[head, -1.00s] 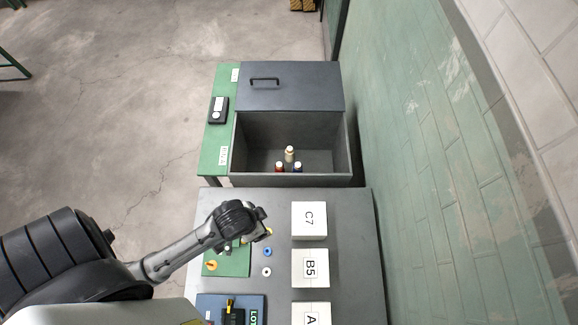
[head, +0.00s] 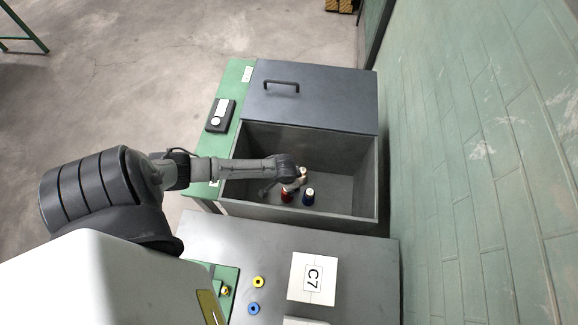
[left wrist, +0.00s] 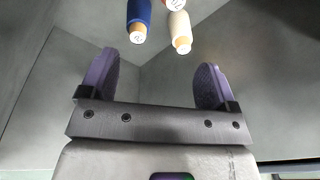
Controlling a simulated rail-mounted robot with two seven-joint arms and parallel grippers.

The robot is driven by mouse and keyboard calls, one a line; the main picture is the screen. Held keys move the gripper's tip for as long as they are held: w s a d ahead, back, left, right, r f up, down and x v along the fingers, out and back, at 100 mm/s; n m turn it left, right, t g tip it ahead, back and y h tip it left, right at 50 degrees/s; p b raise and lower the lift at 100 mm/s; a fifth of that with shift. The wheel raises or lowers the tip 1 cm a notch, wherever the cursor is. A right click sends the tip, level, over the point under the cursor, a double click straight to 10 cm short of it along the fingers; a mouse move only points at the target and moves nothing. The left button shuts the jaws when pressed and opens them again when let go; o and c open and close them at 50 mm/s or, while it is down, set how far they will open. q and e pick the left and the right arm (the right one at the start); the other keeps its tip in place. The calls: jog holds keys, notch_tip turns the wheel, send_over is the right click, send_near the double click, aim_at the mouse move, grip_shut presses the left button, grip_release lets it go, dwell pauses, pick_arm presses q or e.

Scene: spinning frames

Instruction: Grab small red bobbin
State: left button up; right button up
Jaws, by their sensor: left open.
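A small red bobbin (head: 286,195) with a pale top stands in the open grey bin, near its front wall. In the left wrist view only part of the red bobbin (left wrist: 175,4) shows, cut by the top edge. A blue bobbin (head: 308,197) stands to its right, and a cream bobbin (head: 303,173) is just behind, partly hidden by my arm. My left gripper (left wrist: 158,63) is open and empty inside the bin, beside the bobbins and apart from them. My right gripper is not in view.
The bin (head: 377,185) has upright walls around my left arm, and a grey lid (head: 325,97) with a handle lies behind the opening.

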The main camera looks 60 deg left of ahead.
pick_arm(q)
jog(key=a+f+n+b, duration=0.1)
jog(key=f, duration=0.2)
jog(key=a+f+n+b, duration=0.1)
jog(key=f, duration=0.3)
jog(key=a+f+b, duration=0.1)
jog(key=f, duration=0.3)
jog(key=shift+w+a+f+n+h, duration=0.1)
jog(key=shift+a+f+n+h, duration=0.1)
jog(key=shift+a+n+h, duration=0.15)
jog(key=shift+w+d+f+b, duration=0.15)
jog(key=shift+f+b, duration=0.6)
jog(key=shift+f, duration=0.8)
jog(key=shift+w+f+b, duration=0.2)
jog(key=shift+f+b, duration=0.5)
jog(key=shift+f, duration=0.8)
jog(key=c, duration=1.1)
jog(key=shift+o, duration=0.2)
